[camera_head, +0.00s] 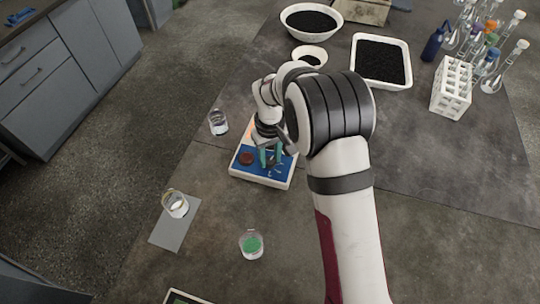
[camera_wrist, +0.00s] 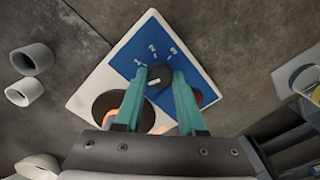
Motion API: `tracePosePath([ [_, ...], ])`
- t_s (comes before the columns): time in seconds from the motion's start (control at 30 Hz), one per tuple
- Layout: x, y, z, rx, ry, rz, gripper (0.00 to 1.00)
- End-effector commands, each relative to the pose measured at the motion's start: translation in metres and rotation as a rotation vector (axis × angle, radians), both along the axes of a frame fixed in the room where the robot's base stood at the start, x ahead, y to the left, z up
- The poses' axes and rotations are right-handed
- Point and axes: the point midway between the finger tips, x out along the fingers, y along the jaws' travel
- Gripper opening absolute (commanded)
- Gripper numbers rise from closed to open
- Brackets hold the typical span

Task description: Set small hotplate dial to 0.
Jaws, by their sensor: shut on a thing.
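The small hotplate (camera_head: 262,180) is a white-edged slab with a blue panel on the table; it also shows in the wrist view (camera_wrist: 92,88). Its dark dial (camera_wrist: 158,78) has a white pointer line and sits on the blue panel, with the marks 1, 2 and 3 around its far side. The pointer's exact reading is unclear. My gripper (camera_wrist: 159,74) has teal fingers closed on the dial, one on each side; it points down over the panel in the head view (camera_head: 270,157). The 0 mark is not visible.
A red-brown disc (camera_head: 246,158) is beside the gripper on the panel. A dark heating plate (camera_wrist: 106,104) with an orange glow is partly hidden by my fingers. Glass beakers (camera_head: 218,123) and (camera_head: 251,244) stand nearby. Black-filled bowls and a tube rack (camera_head: 452,88) are farther back.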

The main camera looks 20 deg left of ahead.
Motion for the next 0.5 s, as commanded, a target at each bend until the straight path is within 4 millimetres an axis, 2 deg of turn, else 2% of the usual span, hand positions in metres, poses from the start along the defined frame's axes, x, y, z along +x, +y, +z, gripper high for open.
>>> tracePosePath([
  [0.5, 0.0000, 0.0000, 0.0003, 0.000, 0.000, 0.057, 0.00],
])
